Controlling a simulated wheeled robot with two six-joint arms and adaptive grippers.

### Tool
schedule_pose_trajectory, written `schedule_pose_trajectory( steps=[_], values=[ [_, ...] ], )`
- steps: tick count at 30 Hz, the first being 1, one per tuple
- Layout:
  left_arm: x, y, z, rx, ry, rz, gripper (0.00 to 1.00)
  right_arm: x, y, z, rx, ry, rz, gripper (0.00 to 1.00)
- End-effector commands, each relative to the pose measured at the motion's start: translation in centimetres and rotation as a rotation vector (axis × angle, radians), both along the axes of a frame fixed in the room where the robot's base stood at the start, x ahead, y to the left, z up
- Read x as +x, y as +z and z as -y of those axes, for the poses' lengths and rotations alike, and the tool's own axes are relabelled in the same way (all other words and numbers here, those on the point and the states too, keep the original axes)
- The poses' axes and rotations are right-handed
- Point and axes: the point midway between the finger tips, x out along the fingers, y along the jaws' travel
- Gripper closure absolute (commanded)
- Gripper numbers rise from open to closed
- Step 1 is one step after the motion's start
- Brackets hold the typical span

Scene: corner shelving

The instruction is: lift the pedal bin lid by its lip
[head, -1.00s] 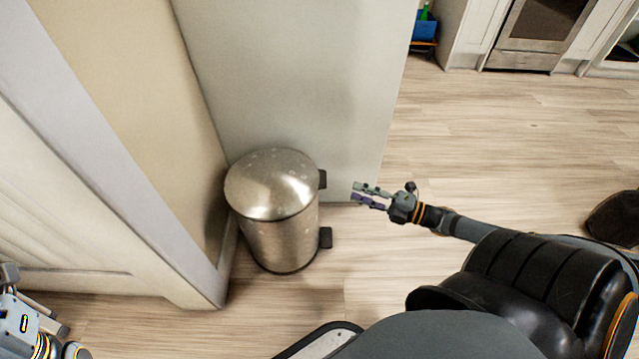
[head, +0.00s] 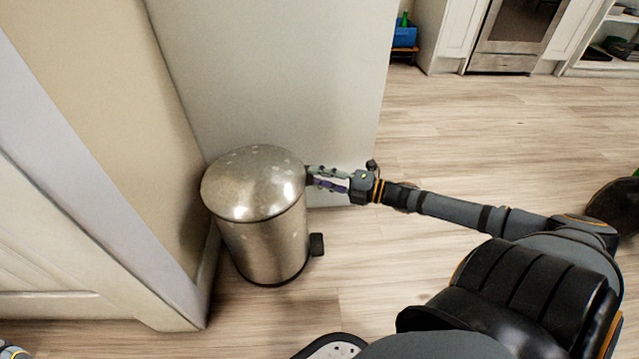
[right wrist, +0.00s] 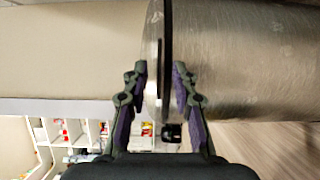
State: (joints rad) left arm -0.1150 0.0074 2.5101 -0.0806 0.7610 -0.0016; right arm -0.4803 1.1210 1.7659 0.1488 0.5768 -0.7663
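The steel pedal bin (head: 265,245) stands upright on the floor in the corner, its domed lid (head: 252,183) down. The small dark lip (head: 308,176) juts from the lid's right side, partly hidden by my right gripper (head: 314,179). In the right wrist view, my right gripper (right wrist: 160,85) is open, its fingers on either side of the thin lip (right wrist: 160,75). Gaps show beside the lip; contact cannot be told. The lid edge (right wrist: 151,55) also shows there. Only a sliver of my left arm shows at the head view's bottom left corner.
The black foot pedal (head: 317,244) sticks out low on the bin's right side. A grey wall panel (head: 270,80) stands close behind the bin and a beige wall (head: 110,100) to its left. The wooden floor (head: 480,140) to the right is open.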

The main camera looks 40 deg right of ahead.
Motion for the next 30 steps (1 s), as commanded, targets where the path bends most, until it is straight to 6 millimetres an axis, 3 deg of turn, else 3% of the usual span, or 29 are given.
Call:
schedule_pose_trajectory(
  steps=[10,17,30],
  values=[
    [-0.03,0.42,-0.14,-0.008,-0.001,0.010,0.60,0.20,0.08,-0.16,0.000,0.000,0.000,0.73],
    [-0.02,0.40,-0.13,-0.007,0.000,0.010,0.60,0.18,0.05,-0.14,0.000,0.000,0.000,1.00],
    [-0.05,0.45,-0.13,-0.007,0.000,0.011,0.60,0.16,0.05,-0.14,-0.001,0.000,-0.001,1.00]
  ],
)
